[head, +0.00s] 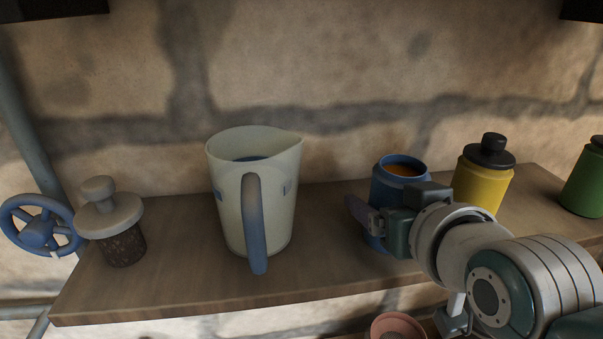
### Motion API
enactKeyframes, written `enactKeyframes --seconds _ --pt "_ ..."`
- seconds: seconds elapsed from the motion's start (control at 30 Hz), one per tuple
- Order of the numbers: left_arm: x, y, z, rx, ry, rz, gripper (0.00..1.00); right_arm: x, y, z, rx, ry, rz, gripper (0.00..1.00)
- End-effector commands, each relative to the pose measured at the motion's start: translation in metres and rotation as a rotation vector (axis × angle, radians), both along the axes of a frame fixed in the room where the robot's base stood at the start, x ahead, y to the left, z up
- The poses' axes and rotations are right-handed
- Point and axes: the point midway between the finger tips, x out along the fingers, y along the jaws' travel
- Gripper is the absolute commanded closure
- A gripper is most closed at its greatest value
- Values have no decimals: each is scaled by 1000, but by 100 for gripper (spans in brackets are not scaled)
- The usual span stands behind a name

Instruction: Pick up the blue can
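The blue can (384,188) stands upright on the wooden shelf, right of the middle in the head view. Its top is open and shows orange contents. My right gripper (372,218) comes in from the right and is in front of the can, covering much of its lower body. One finger shows at the can's left front. The other finger is hidden, so I cannot tell whether the gripper touches the can or is closed on it. My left gripper is not in view.
On the wooden shelf (180,285), a cream pitcher (230,205) with a blue handle stands left of the can. A yellow jar (482,188) and a green jar (585,185) stand to the right. A stoppered jar (122,246) and blue valve wheel (38,232) are at far left. A stone wall stands behind.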

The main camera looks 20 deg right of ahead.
Motion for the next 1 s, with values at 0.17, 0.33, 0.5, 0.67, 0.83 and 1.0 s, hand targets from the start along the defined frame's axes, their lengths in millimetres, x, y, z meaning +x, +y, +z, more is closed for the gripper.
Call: enactKeyframes --seconds 0.17,0.33,0.5,0.67,0.83,1.0 --pt "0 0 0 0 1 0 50 0 0 0 0 0 0 43" --pt "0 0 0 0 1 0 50 0 0 0 -1 0 0 62" --pt "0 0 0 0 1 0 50 0 0 0 -1 0 0 81" --pt "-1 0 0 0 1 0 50 0 0 0 -1 0 0 99" --pt "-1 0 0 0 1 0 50 1 0 1 -1 -3 0 100" --pt "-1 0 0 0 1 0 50 1 0 2 -1 -3 0 100"
